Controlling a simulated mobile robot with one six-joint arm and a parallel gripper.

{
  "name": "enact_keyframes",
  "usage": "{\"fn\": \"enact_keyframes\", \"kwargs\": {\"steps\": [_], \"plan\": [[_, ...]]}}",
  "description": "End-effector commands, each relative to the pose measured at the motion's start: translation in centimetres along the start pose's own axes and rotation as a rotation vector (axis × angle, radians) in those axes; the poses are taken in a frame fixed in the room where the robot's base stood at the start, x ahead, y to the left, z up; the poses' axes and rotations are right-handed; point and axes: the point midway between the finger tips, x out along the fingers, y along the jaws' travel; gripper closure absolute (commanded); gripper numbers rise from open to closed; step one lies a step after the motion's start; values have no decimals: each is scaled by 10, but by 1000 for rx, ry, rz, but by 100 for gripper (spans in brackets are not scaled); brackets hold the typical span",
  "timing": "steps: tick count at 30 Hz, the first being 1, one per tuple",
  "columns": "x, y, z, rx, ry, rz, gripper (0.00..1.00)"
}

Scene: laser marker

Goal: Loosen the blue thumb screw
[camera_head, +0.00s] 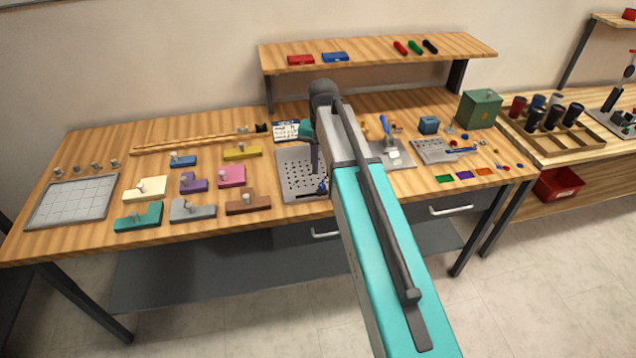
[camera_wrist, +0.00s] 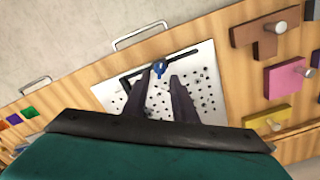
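The blue thumb screw (camera_wrist: 159,68) sits on a dark bar (camera_wrist: 186,53) at the edge of a light perforated plate (camera_wrist: 204,68). A small blue spot at the front of the plate (camera_head: 290,192) in the head view appears to be the same screw (camera_head: 322,187). My gripper (camera_wrist: 159,80) is open above the plate, its two dark fingers apart. In the wrist view the screw shows just beyond the gap between the fingertips; I cannot tell their height above it. My arm hides part of the plate's right side in the head view.
Coloured blocks with grey knobs, including a pink one (camera_head: 231,176) and a brown one (camera_head: 248,201), lie left of the plate. A gridded tray (camera_head: 72,203) is at far left. A raised shelf (camera_head: 375,50) spans the back. A green box (camera_head: 480,108) stands at right.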

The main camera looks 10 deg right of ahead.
Motion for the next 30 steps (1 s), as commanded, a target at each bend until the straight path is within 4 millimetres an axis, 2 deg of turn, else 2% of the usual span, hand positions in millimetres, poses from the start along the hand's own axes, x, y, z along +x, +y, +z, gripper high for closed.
{"fn": "enact_keyframes", "kwargs": {"steps": [3, 12, 27, 30], "plan": [[16, 0, 0, 0, -1, 0, 75], [40, 0, 0, 0, 0, 0, 75], [46, 0, 0, 0, 0, 0, 75], [46, 0, 0, 0, 0, 0, 92]]}}
